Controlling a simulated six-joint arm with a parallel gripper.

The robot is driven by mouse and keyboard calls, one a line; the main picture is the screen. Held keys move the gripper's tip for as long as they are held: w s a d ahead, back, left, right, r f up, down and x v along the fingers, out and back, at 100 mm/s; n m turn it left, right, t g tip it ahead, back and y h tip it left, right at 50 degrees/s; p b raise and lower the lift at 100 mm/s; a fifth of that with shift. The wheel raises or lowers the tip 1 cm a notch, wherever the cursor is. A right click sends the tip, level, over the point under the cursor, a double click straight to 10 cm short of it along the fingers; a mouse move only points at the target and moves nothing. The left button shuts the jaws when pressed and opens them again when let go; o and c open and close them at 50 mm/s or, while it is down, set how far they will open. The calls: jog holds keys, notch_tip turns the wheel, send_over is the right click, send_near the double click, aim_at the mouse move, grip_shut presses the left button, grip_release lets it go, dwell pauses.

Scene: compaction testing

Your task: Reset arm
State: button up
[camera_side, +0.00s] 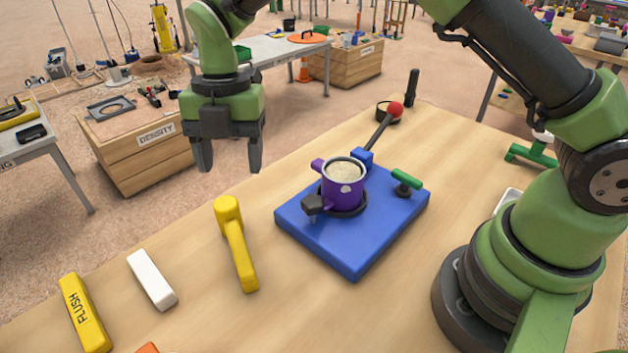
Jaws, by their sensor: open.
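My gripper (227,155) is open and empty, with its two dark fingers pointing down. It hangs in the air at the upper left of the wooden table (205,285), apart from everything on it. A purple mould (342,193) filled with pale material stands upright on a blue base plate (357,255) at the table's middle. The gripper is up and to the left of the mould in the picture.
A yellow mallet (237,243), a white block (152,279) and a yellow bar marked FLUSH (85,313) lie at the left. A DENSITY crate (140,150) stands beyond the table.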

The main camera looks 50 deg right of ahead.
jog(key=s+d+r+m+t, duration=0.2)
jog(key=s+d+r+m, duration=0.2)
jog(key=r+m, duration=0.3)
jog(key=s+d+r+m+t, duration=0.2)
jog(key=s+d+r+m, duration=0.2)
jog(key=r+m, duration=0.35)
jog(key=s+d+r+m+t, duration=0.1)
jog(key=s+d+m+t, duration=0.3)
jog(key=s+m, duration=1)
jog(key=shift+d+m, duration=0.7)
jog(key=shift+m, duration=0.45)
